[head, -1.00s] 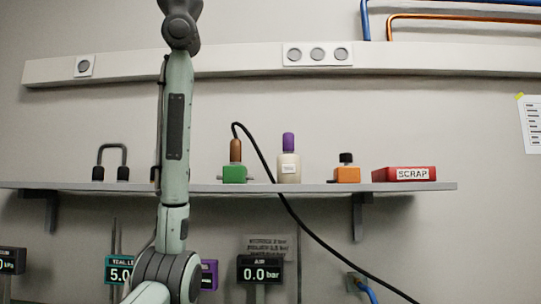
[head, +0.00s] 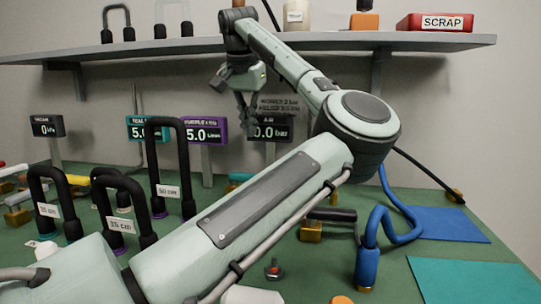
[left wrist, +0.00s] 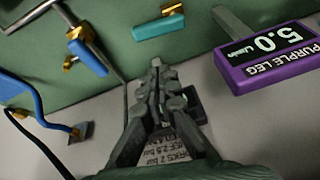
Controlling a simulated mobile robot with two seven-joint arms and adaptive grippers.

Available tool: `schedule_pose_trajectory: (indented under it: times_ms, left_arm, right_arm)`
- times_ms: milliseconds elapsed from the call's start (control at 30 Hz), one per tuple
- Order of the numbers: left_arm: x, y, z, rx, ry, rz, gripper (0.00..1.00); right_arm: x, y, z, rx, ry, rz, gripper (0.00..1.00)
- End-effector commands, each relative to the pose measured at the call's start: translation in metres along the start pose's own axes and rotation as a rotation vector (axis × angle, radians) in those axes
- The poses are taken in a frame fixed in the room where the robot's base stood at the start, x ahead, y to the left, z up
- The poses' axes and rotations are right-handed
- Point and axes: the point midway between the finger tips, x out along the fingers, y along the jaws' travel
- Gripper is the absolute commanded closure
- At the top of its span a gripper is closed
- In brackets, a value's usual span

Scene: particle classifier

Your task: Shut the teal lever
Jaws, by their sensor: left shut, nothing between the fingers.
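A teal lever handle (left wrist: 158,27) with a brass fitting lies at the upper middle of the left wrist view. A small teal and yellow piece, probably the same lever, shows partly behind my arm in the head view (head: 240,177). My left gripper (head: 250,122) hangs below the shelf, in front of the grey sign. It is shut and empty, and points toward the bench in the left wrist view (left wrist: 157,66). The gripper is apart from the lever in the left wrist view. My right gripper is not in view.
Black hoses (head: 172,160) stand in loops at left. Teal (head: 147,128) and purple (head: 204,130) displays stand behind. A blue hose (head: 368,255) and a black-handled valve (head: 331,214) are at right. The shelf (head: 400,43) overhangs the bench. A blue mat (head: 440,222) is bare.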

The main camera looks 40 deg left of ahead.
Motion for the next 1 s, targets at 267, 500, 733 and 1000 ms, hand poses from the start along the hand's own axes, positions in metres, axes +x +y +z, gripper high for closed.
schedule_pose_trajectory:
  times_ms: [267, 500, 733, 1000]
  left_arm:
    - [0.026, 0.032, 0.007, -0.041, -0.046, 0.089, 1.00]
    - [0.070, 0.034, 0.009, -0.041, -0.046, 0.084, 1.00]
    - [0.101, 0.036, 0.009, -0.040, -0.043, 0.083, 1.00]
    - [0.110, 0.037, 0.009, -0.040, -0.041, 0.084, 1.00]
  right_arm:
    - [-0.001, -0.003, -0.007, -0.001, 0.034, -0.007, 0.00]
    - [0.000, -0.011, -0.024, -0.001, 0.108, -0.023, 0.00]
    - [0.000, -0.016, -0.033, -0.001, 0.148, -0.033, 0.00]
    - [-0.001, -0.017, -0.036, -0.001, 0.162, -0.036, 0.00]
